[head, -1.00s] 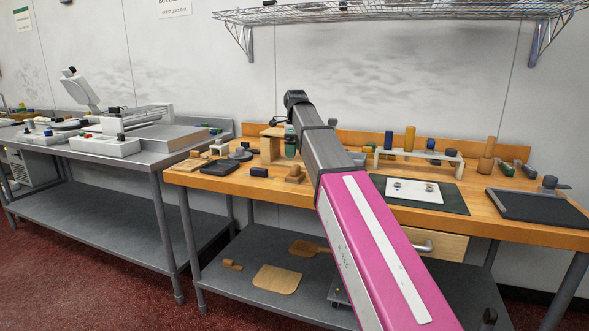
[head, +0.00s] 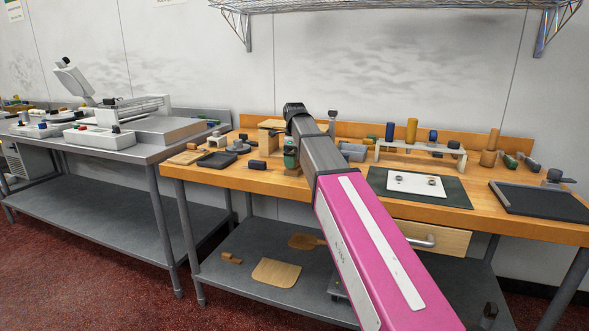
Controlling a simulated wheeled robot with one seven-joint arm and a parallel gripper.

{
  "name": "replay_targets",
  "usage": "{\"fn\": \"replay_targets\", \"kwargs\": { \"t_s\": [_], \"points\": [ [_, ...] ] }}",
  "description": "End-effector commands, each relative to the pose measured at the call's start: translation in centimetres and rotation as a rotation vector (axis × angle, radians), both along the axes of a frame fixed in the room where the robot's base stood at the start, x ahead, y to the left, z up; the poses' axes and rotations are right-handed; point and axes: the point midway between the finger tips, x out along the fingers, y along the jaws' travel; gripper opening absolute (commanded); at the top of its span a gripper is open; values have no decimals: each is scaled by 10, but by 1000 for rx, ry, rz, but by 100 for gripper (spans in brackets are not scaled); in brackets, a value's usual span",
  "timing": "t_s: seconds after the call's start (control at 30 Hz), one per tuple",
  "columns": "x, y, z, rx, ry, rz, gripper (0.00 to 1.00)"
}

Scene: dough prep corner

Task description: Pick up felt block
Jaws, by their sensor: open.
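I cannot tell for sure which small thing is the felt block. A small dark blue block (head: 257,165) lies near the front edge of the wooden table, left of my arm's end. A small brown piece (head: 291,172) at the table's front edge shows only slightly, mostly covered by my wrist. My arm reaches over the table from the lower right and bends down at its dark far joint. My gripper (head: 291,166) hangs below the green wrist part, close above the brown piece. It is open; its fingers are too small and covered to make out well.
A black tray (head: 217,160) and a wooden stand (head: 270,132) are near my gripper. A pale rack (head: 420,151) with upright cylinders, a dark mat (head: 448,195) with a white plate, and a dark tray (head: 541,203) lie to the right. A wire shelf (head: 400,6) hangs above.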

Motion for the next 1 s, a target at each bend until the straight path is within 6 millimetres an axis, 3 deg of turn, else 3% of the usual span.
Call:
{"fn": "replay_targets", "kwargs": {
  "t_s": [0.2,0.43,0.47,0.57,1.0],
  "points": [
    [0,0,-28,-1,1,0,100],
    [1,0,-29,0,0,0,100],
    [1,0,-29,0,0,0,97],
    [1,0,-29,0,0,0,65],
    [1,0,-24,0,-1,0,65]
  ]
}}
